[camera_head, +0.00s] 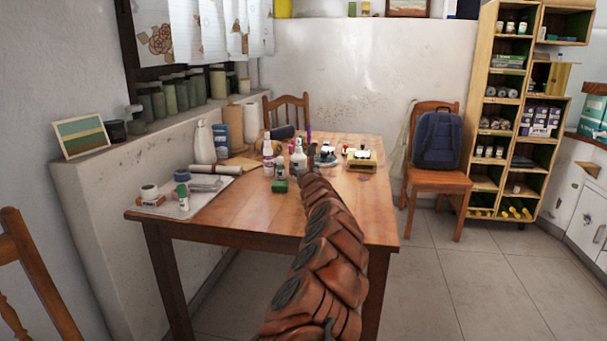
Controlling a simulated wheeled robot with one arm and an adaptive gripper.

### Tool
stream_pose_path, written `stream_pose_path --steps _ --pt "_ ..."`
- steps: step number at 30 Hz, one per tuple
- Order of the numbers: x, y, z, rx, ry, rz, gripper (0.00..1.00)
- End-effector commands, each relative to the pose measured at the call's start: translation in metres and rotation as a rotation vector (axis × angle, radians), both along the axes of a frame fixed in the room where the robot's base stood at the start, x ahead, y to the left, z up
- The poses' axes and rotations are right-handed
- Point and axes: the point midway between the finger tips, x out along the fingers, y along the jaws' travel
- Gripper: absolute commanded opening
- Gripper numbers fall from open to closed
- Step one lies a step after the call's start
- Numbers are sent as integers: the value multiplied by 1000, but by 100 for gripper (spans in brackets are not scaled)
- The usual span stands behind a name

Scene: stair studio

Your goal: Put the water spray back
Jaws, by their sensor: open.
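Several bottles stand on the wooden table (255,207), and I cannot tell surely which is the water spray. A slim white bottle (267,158) has a pale top. A larger white bottle (204,143) with a narrowed top stands by the left wall. All three look upright. A reddish-brown segmented shape (325,245) rises from the bottom edge across the table's front and hides part of it. I cannot make out my gripper.
A tray (181,207) with small jars lies at the table's left. Small pots (362,158) crowd its back right. A chair (437,184) with a blue backpack (437,140) stands right, before wooden shelves (480,115). Jars (182,95) line the wall ledge. The right floor is clear.

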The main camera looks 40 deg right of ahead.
Motion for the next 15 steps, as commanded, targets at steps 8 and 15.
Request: stream_pose_path --steps 8,15 --pt "-10 6 -2 3 -2 0 66" --pt "-14 10 0 1 -2 5 66"
